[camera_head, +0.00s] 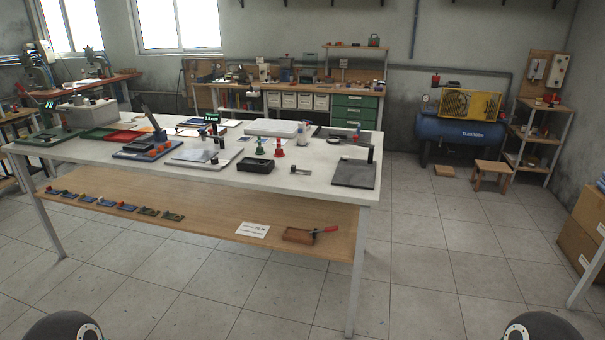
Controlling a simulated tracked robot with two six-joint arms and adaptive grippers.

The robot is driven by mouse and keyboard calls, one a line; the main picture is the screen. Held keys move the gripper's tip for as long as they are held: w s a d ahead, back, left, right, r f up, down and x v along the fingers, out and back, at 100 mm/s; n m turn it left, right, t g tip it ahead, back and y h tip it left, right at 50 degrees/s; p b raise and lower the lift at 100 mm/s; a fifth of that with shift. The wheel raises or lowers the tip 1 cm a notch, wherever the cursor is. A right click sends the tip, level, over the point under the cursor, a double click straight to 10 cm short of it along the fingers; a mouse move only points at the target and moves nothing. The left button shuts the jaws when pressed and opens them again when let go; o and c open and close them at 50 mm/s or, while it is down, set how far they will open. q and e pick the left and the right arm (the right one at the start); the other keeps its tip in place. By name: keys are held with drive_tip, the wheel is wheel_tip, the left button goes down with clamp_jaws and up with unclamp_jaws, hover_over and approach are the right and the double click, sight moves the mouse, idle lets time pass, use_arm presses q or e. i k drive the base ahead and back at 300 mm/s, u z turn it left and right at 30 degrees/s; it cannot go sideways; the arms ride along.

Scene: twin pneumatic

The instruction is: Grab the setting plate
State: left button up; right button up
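No label marks the setting plate, and I cannot tell for sure which item it is. A flat dark grey plate (352,174) lies at the right front corner of the white-topped table, with a small dark upright post at its back right. A second dark plate (338,133) lies behind it near the far right edge. A light grey plate (199,155) with small dark parts on it lies near the front middle. Neither of my grippers is in view. Only dark rounded parts of my arms show at the bottom left and bottom right corners.
The white table (308,187) stands ahead, with a wooden lower shelf (200,212) holding several small blue and green pieces and a brown tray (299,235). A blue compressor (458,138) and stool (492,170) stand right. The tiled floor between me and the table is clear.

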sight(293, 171)
drive_tip(key=u, duration=0.2)
drive_tip(key=i, duration=1.9)
drive_tip(key=u, duration=0.35)
